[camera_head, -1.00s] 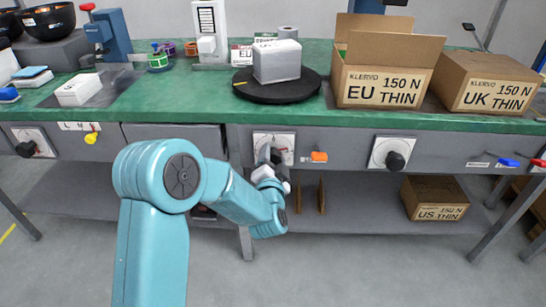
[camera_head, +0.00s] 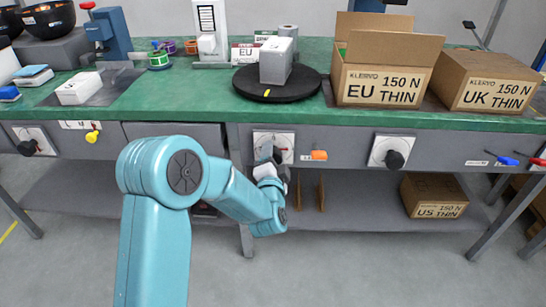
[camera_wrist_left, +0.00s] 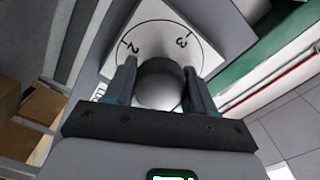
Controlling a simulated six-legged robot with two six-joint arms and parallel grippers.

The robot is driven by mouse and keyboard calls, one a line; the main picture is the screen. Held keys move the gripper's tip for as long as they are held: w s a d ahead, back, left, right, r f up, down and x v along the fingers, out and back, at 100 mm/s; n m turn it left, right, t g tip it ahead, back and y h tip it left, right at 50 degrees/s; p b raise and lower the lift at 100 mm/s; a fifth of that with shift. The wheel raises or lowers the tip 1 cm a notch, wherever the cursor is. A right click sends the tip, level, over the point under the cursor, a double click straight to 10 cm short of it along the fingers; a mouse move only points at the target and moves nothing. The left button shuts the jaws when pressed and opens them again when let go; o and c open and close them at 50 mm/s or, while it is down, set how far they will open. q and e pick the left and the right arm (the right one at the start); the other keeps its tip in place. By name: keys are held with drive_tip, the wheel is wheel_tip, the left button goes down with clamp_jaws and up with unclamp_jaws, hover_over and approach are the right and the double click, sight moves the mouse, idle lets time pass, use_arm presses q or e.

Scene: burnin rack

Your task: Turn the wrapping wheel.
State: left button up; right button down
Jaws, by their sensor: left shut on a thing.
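The wrapping wheel, a black round turntable (camera_head: 247,86), lies on the green bench with a grey-white box (camera_head: 276,61) standing on it. A yellow mark shows at its front edge. Below it, a white dial plate (camera_head: 287,140) is on the bench's grey front panel. My left gripper (camera_head: 277,161) is at this dial, and its arm partly hides it. In the left wrist view, my left gripper (camera_wrist_left: 160,88) has its fingers on both sides of a round dark knob (camera_wrist_left: 161,80) and is shut on it. The numbers 2 and 3 show on the dial plate (camera_wrist_left: 155,38). My right gripper is not in view.
An orange tag or switch (camera_head: 319,155) is just right of the dial. A second dial with a black knob (camera_head: 394,159) is further right. A US carton (camera_head: 434,210) is on the lower shelf.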

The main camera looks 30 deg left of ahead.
use_arm(q)
drive_tip(key=o, duration=1)
drive_tip(key=shift+s+a+f, duration=0.1)
drive_tip(key=shift+f, duration=0.1)
drive_tip(key=shift+o, duration=0.2)
drive_tip(key=shift+r, duration=0.1)
drive_tip(key=b+v, duration=1.2)
drive_tip(key=v, duration=0.4)
drive_tip(key=shift+d, duration=0.25)
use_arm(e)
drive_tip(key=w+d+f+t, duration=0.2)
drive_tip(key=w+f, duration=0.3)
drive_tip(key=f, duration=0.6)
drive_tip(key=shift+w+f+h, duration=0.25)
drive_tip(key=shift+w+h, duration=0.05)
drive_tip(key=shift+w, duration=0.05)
